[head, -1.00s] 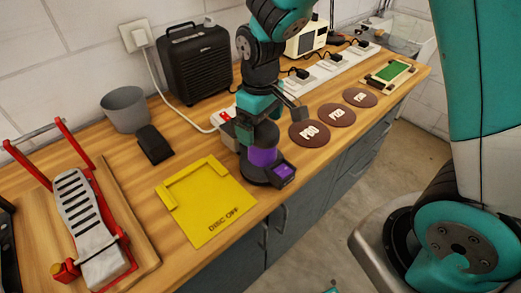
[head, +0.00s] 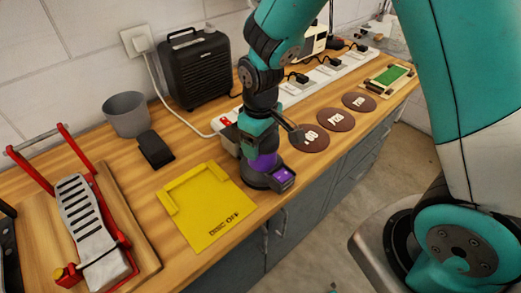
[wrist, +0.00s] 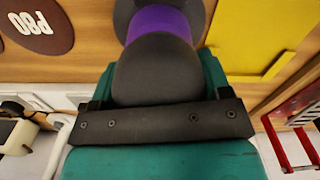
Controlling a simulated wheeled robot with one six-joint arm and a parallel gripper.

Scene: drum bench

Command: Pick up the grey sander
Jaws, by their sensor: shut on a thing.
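The sander (head: 258,179) stands upright on the wooden bench, just right of the yellow DISC OFF plate. It has a dark grey body, a purple band and a small purple display at its front right. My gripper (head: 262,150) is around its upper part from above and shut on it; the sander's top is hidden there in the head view. In the wrist view the sander's rounded dark grey top (wrist: 155,68) sits between the teal jaws, with the purple band beyond. I see no clear gap under the sander.
The yellow plate (head: 208,207) lies left of it; discs marked P80 (head: 312,138) and others lie right. Behind are a power strip (head: 292,94), black heater-like box (head: 195,72) and grey cup (head: 127,114). A red-framed grey slotted tool (head: 84,222) is far left.

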